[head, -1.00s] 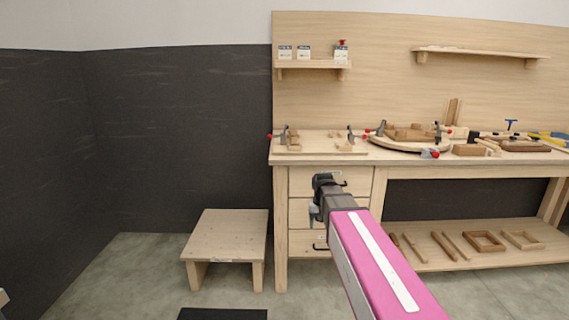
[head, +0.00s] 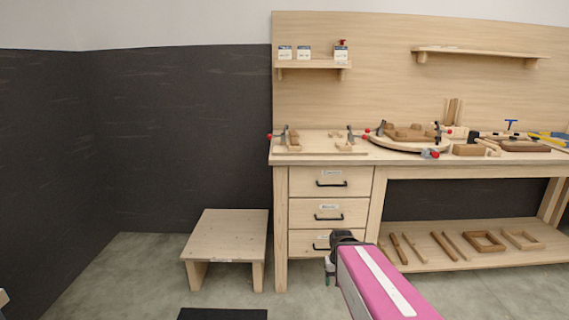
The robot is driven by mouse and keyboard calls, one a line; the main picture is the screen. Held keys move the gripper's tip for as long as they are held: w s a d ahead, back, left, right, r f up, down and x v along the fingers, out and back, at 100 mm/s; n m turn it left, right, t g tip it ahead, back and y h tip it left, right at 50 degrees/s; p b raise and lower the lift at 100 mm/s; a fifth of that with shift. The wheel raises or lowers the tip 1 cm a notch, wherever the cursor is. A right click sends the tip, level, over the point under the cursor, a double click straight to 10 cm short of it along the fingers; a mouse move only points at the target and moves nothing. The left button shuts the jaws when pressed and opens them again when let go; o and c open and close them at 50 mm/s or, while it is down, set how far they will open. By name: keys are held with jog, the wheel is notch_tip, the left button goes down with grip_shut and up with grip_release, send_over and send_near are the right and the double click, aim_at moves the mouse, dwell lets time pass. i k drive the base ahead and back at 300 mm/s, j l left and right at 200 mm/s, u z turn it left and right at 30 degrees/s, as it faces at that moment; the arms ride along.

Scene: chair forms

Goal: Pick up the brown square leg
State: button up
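Several leg-like wooden sticks lie on the low shelf under the workbench in the head view, among them a darker brown stick (head: 399,249) and another brown stick (head: 443,246). They are too small to tell which is the square leg. My gripper (head: 330,272) is at the end of my pink arm, low in front of the drawers and to the left of the sticks. It appears apart from them. Its fingers are mostly hidden behind the wrist, so I cannot tell whether they are open.
The workbench (head: 310,161) carries clamps, jigs and wooden parts. A wooden stool (head: 228,228) stands left of the drawers (head: 330,195).

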aim_at(399, 251)
jog(key=i+l+z, duration=0.5)
jog(key=i+l, duration=0.85)
jog(key=i+l+u, duration=0.35)
jog(key=l, duration=0.3)
jog(key=i+l+u, duration=0.15)
jog(key=l, duration=0.25)
